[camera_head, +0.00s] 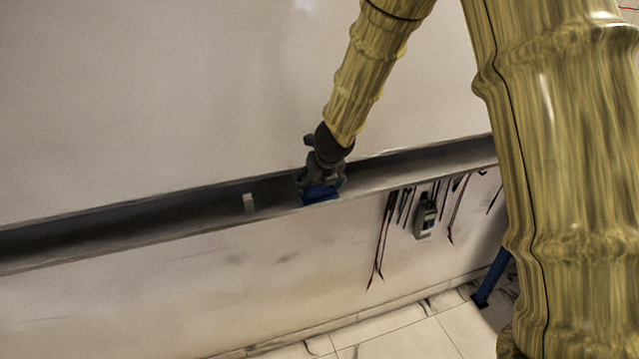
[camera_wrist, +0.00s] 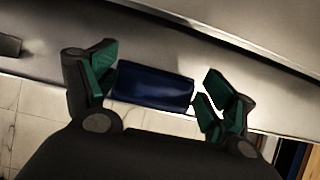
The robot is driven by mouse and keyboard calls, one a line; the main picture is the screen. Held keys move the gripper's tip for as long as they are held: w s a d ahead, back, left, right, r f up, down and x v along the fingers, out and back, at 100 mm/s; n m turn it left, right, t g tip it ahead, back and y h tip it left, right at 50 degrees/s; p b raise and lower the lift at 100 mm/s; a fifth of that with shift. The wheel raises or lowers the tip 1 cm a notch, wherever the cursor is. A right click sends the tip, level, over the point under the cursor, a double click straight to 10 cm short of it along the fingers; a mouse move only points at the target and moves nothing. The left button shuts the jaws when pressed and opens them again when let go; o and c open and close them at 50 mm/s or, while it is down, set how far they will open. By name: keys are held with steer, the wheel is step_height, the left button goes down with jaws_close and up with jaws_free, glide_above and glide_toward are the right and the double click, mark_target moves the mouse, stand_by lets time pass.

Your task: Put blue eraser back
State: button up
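The blue eraser (camera_head: 322,193) is at the grey tray (camera_head: 150,220) along the wall, directly below my gripper (camera_head: 320,178). In the wrist view the blue eraser (camera_wrist: 153,87) lies between the two green-padded fingers of my gripper (camera_wrist: 158,85). The fingers are spread. The left finger is very close to the eraser's left end, and contact there is unclear. A bright gap shows between the eraser's right end and the right finger. Whether the eraser rests fully on the tray is hard to tell.
A small pale item (camera_head: 249,203) is on the tray to the left. A meter-like device (camera_head: 425,218) and several dark and red leads (camera_head: 385,235) hang below the tray at right. The tray further left looks mostly clear.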

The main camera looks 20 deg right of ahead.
steer(key=shift+o, duration=0.9)
